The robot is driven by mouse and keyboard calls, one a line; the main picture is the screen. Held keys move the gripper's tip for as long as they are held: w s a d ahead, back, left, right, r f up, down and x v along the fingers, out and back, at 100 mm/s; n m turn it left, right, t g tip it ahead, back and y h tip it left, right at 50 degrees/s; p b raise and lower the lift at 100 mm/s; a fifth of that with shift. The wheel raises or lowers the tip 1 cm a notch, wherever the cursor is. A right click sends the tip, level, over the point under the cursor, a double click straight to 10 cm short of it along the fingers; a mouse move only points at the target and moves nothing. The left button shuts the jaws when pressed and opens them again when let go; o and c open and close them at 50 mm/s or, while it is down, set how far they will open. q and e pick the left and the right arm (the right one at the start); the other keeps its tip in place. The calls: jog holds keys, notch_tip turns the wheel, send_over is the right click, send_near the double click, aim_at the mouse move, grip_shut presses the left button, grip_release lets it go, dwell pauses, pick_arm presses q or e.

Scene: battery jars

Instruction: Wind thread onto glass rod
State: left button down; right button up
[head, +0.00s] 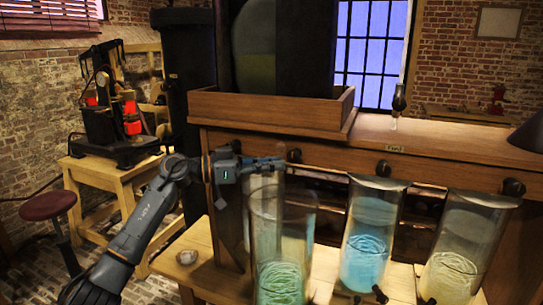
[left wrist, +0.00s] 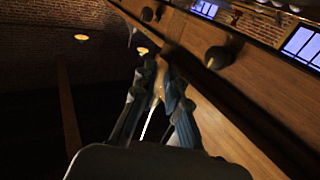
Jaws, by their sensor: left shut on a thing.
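My left gripper (head: 278,163) reaches in from the left, in front of the wooden cabinet and above the leftmost glass jar (head: 283,225). In the left wrist view, its fingers (left wrist: 160,88) are closed together on a thin pale thing (left wrist: 147,125) that shows as a bright line between them. I cannot tell whether this is the glass rod or thread. I cannot make out wound thread. The left jar holds greenish contents and shows no lid. The middle jar (head: 368,240) holds blue liquid and the right jar (head: 465,250) yellowish liquid; both have grey covers. My right gripper is not in view.
The wooden cabinet (head: 365,134) with dark knobs stands close behind the jars. A small pale round object (head: 187,257) lies on the bench left of them. A dark machine (head: 115,120) on a wooden stand and a red stool (head: 48,204) are at the left.

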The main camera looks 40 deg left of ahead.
pick_arm(q)
notch_tip(320, 180, down, 9)
jog(key=b, duration=0.3)
dwell(0.5)
